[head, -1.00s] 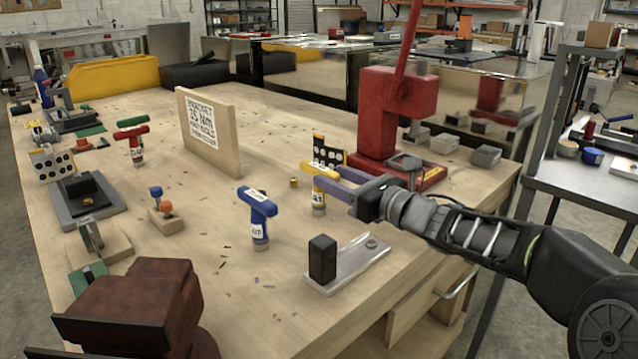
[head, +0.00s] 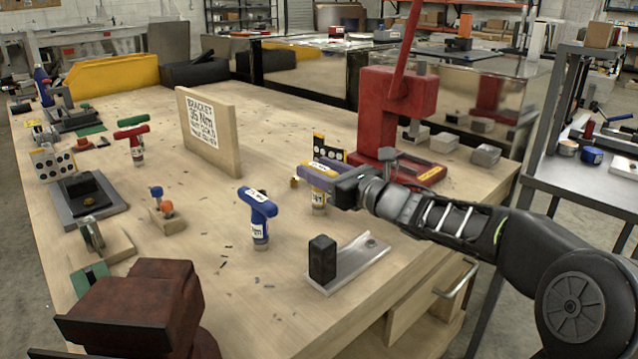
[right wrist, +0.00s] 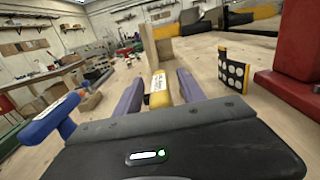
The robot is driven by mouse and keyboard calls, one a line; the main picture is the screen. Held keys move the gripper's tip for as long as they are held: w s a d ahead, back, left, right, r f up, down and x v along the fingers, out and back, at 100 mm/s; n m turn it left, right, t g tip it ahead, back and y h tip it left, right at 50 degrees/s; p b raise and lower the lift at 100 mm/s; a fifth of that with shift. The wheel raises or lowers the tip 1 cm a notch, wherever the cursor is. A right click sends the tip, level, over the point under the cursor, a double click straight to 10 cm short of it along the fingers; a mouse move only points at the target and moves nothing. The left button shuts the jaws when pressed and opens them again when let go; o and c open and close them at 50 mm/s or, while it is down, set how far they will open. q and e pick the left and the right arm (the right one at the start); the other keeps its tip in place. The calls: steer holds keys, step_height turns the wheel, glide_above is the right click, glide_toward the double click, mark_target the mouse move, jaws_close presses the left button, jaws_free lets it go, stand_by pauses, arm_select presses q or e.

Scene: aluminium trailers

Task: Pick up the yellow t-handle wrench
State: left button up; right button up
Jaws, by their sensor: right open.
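The yellow t-handle wrench (head: 319,202) stands upright on the wooden workbench, its top partly hidden by my right gripper in the head view. In the right wrist view its yellow handle (right wrist: 159,92) lies between the two purple fingers. My right gripper (head: 318,173) is open around the handle, with a gap visible on each side of it in the right wrist view (right wrist: 158,93). My left gripper is not in view.
A blue t-handle wrench (head: 259,215) stands left of the gripper. A metal plate with a black block (head: 322,259) lies in front. A red press (head: 385,120) stands close behind. A wooden sign board (head: 208,132) stands behind left.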

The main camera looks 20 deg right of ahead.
steer(key=shift+c, duration=0.5)
jaws_close()
